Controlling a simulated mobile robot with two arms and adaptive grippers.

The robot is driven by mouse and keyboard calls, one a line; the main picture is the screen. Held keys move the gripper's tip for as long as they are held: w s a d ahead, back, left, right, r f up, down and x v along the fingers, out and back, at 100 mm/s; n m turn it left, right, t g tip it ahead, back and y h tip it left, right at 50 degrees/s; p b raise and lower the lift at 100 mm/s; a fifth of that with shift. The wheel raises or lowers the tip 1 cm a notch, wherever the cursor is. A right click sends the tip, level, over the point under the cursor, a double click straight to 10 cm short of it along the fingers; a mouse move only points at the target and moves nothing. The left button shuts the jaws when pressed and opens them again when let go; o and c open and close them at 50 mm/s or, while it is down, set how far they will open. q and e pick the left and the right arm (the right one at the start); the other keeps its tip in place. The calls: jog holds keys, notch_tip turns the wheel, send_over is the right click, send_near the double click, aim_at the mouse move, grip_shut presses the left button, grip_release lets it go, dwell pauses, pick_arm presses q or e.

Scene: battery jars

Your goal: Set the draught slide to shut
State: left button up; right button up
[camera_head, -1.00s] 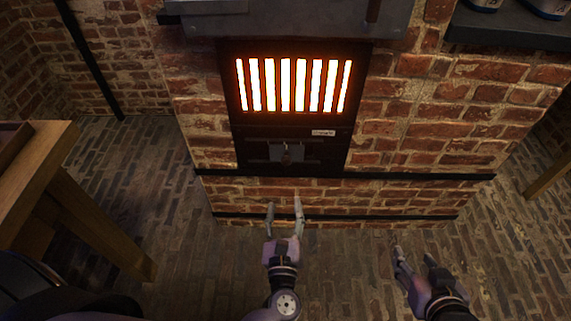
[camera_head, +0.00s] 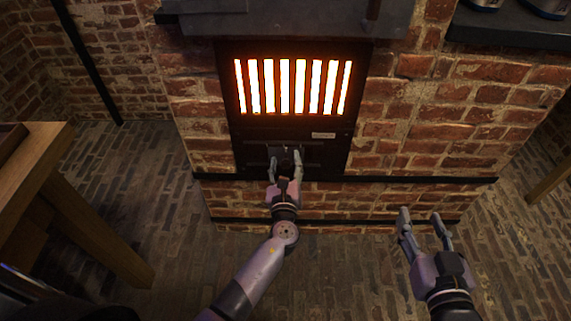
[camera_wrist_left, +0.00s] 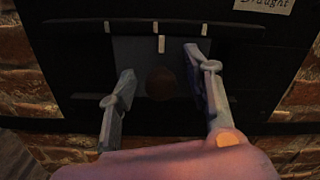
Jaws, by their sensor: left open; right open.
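The draught slide is a grey plate (camera_wrist_left: 130,55) with a dark round knob (camera_wrist_left: 161,84), set in a black panel below the glowing grate. In the left wrist view, the plate sits behind my open left gripper (camera_wrist_left: 165,90), and the knob lies between the two fingers, with gaps on both sides. A pale mark on the plate stands below the middle one of three pale marks on the rail above. In the head view my left gripper (camera_head: 285,162) is at the slide and partly hides it. My right gripper (camera_head: 425,222) is open and empty, low on the right.
The glowing grate (camera_head: 292,86) is just above the slide in the brick stove. A label reading "Draught" (camera_wrist_left: 264,4) is at upper right in the wrist view. A wooden table (camera_head: 62,150) stands at left. The floor in front is clear.

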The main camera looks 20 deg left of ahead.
pick_arm(q)
jog(key=shift+c, duration=0.2)
grip_shut()
dwell(0.5)
